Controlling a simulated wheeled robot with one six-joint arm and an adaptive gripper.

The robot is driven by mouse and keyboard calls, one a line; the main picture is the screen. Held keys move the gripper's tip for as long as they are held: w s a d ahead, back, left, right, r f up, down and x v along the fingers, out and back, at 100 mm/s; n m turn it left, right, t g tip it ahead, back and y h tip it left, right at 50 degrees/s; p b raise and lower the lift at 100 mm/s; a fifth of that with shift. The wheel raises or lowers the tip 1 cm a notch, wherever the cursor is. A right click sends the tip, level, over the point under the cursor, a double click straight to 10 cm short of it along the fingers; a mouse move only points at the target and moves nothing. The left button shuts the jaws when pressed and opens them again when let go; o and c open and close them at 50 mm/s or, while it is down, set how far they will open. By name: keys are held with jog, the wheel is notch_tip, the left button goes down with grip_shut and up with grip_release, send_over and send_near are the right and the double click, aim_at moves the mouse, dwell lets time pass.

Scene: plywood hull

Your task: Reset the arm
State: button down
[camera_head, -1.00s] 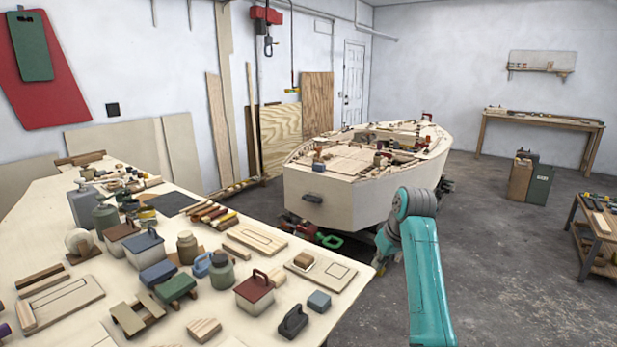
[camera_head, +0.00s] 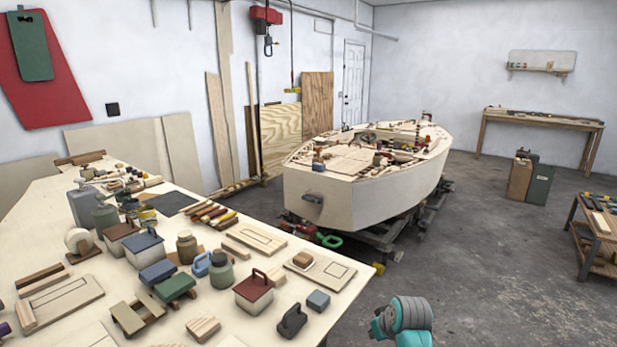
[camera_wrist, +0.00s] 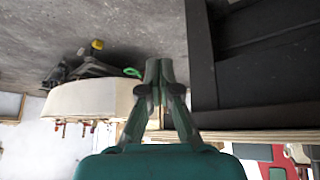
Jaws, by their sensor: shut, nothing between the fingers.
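My arm (camera_head: 404,318) shows as a teal link at the bottom of the head view, low beside the workbench's right corner. My gripper (camera_wrist: 160,70) is in the wrist view, its fingers together and empty. The wrist view is upside down, with the floor at the top. The gripper's fingertips are not in the head view. In the wrist view the pale boat hull (camera_wrist: 95,98) lies left of the fingers, and a dark frame (camera_wrist: 205,50) stands right of them.
The workbench (camera_head: 345,290) at the left is crowded with boxes, jars and wood pieces. The plywood hull (camera_head: 330,200) rests on a dark stand behind it. A low bench (camera_head: 592,235) stands at the right edge. The concrete floor (camera_head: 490,260) between is clear.

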jog(key=s+f+m+t+h, duration=0.1)
jog(key=s+f+t, duration=0.1)
jog(key=s+f, duration=0.75)
jog(key=s+f+m+t, duration=0.1)
jog(key=s+f, duration=0.6)
jog(key=s, duration=0.6)
jog(key=s+r+t, duration=0.2)
jog(key=s, duration=1.5)
jog(key=s+r+m+t, duration=0.1)
jog(key=s+r+t, duration=0.2)
jog(key=s+r, duration=1.6)
jog(key=shift+s+d+t+h, duration=0.15)
jog(key=shift+s+t+h, duration=0.15)
jog(key=shift+s, duration=0.6)
